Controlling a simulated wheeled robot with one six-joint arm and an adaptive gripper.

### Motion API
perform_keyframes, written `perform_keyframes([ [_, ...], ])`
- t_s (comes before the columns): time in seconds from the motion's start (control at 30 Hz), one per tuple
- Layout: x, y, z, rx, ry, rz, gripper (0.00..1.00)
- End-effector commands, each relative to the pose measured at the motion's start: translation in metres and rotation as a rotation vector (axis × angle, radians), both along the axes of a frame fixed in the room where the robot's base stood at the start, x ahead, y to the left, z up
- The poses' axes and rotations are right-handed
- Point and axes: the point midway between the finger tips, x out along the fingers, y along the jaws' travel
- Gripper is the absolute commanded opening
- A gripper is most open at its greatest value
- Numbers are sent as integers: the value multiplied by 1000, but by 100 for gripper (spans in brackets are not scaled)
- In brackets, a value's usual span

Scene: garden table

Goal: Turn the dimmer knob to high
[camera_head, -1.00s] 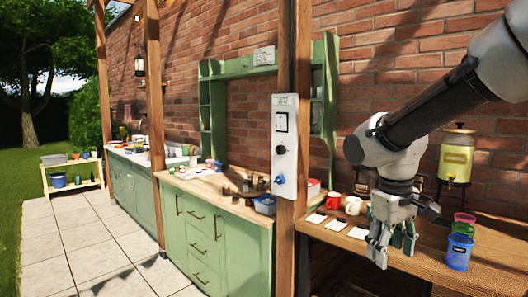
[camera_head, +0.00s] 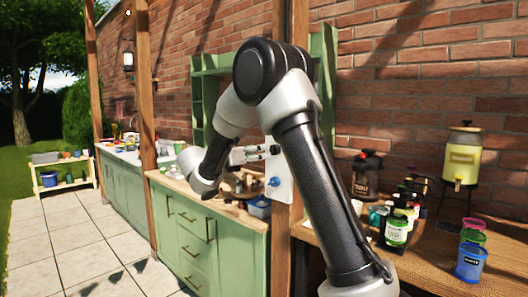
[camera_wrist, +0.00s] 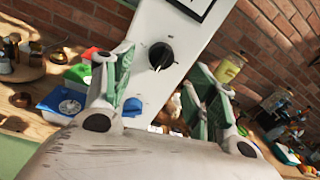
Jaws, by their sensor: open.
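The black dimmer knob (camera_wrist: 161,56) is on a white panel (camera_wrist: 178,32) fixed to a wooden post. In the wrist view the knob shows between the two green-padded fingers of my gripper (camera_wrist: 160,72), which are open, one on each side. I cannot tell whether either finger touches it. The knob's setting is too small to read. In the head view my gripper (camera_head: 256,153) is at the panel (camera_head: 281,183), and my arm hides the knob and the panel's upper part.
A blue knob-like part (camera_head: 274,181) is low on the panel, also in the wrist view (camera_wrist: 132,106). A blue container (camera_head: 259,207) stands on the green cabinet's counter. Bottles (camera_head: 397,228), cups (camera_head: 470,260) and a yellow drink dispenser (camera_head: 461,160) stand on the right-hand table.

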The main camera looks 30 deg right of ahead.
Motion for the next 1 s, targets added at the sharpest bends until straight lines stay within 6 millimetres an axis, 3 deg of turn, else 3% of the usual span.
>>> perform_keyframes([
  [0.3,13,-52,-1,3,-2,-5,57],
  [0.5,17,-64,-1,3,-2,-3,57],
  [0.73,17,-64,-1,3,-2,-2,57],
  [1.0,17,-64,-1,4,-3,-2,12],
])
